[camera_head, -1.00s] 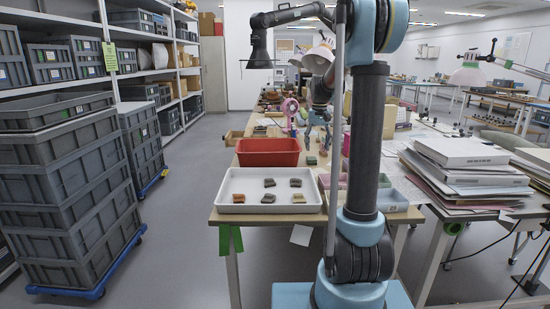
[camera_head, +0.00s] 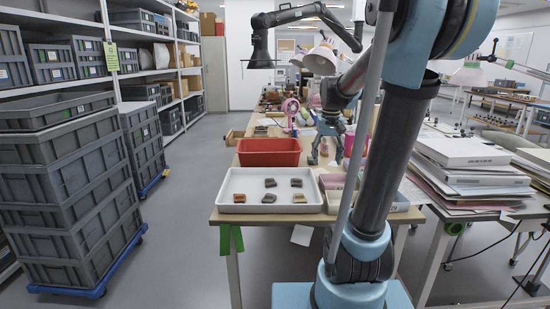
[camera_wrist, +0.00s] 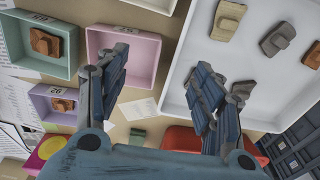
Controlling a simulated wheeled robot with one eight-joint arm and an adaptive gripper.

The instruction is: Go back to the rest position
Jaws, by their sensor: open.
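My gripper (camera_head: 328,150) is open above the table, behind the white tray (camera_head: 228,207) and right of the red bin (camera_head: 268,152). In the wrist view, my gripper (camera_wrist: 160,92) has its two fingers spread wide with nothing between them. The white tray (camera_wrist: 185,75) lies under the right finger there. Several brown, grey and tan sherds lie apart on the tray, among them an orange-brown one (camera_head: 239,198) and a tan one (camera_wrist: 227,20).
Stacked grey crates (camera_head: 70,190) stand left of the aisle, near a shelf (camera_head: 90,25). A pile of papers and binders (camera_head: 465,175) lies on the right-hand table. A pink lamp-like object (camera_head: 290,112) stands farther along the worktable. The floor aisle at left is clear.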

